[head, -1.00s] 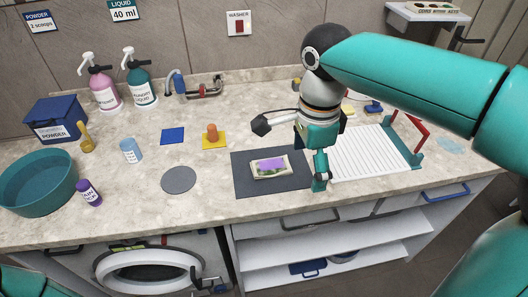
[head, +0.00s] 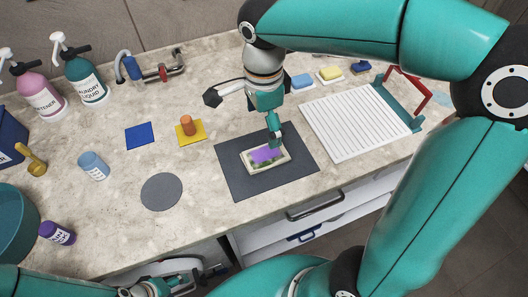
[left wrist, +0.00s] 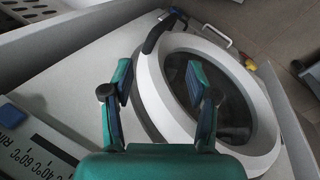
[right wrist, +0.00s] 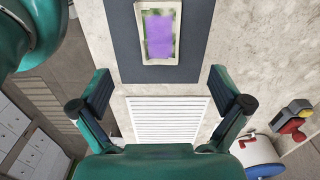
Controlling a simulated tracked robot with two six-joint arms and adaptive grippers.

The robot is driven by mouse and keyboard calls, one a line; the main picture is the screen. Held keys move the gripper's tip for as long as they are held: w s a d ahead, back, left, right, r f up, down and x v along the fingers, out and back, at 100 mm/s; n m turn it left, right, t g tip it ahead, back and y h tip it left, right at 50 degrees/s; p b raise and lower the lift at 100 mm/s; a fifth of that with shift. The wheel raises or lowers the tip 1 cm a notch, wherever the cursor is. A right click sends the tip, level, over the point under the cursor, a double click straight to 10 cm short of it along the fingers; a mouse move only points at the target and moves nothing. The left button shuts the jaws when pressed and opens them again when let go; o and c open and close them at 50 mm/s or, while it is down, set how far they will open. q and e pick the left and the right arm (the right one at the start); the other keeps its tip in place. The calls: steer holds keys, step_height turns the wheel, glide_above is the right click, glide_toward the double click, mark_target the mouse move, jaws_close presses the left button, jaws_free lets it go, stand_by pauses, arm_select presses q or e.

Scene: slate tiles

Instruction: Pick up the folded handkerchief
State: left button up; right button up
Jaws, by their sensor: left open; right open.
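A small cream rectangle with a green pattern and a purple patch (head: 265,155) lies flat on the dark grey mat (head: 235,185). The purple patch, seemingly the folded handkerchief, also shows in the right wrist view (right wrist: 159,36); I cannot tell whether the cream part is a tray beneath it. My right gripper (head: 275,138) is at the far right side of this piece in the head view. In the right wrist view its fingers (right wrist: 161,88) are spread and empty, with the piece beyond them. My left gripper (left wrist: 162,85) is open and empty, in front of the washing machine door (left wrist: 225,95).
A white ribbed board (head: 355,125) with a red handle lies right of the mat. A grey disc (head: 161,191), blue square (head: 138,136) and yellow square with an orange peg (head: 188,125) lie left. Bottles (head: 83,82) stand at the back left. Bare counter separates these.

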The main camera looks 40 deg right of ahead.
glide_above(265, 153)
steer(key=f, duration=0.5)
steer(key=shift+a+f, duration=0.1)
steer(key=shift+a, duration=0.1)
steer(key=shift+d+f+p, duration=0.2)
steer(key=shift+f+p, duration=0.15)
steer(key=shift+f, duration=2.35)
steer(key=c, duration=1.2)
steer(key=shift+r, duration=0.15)
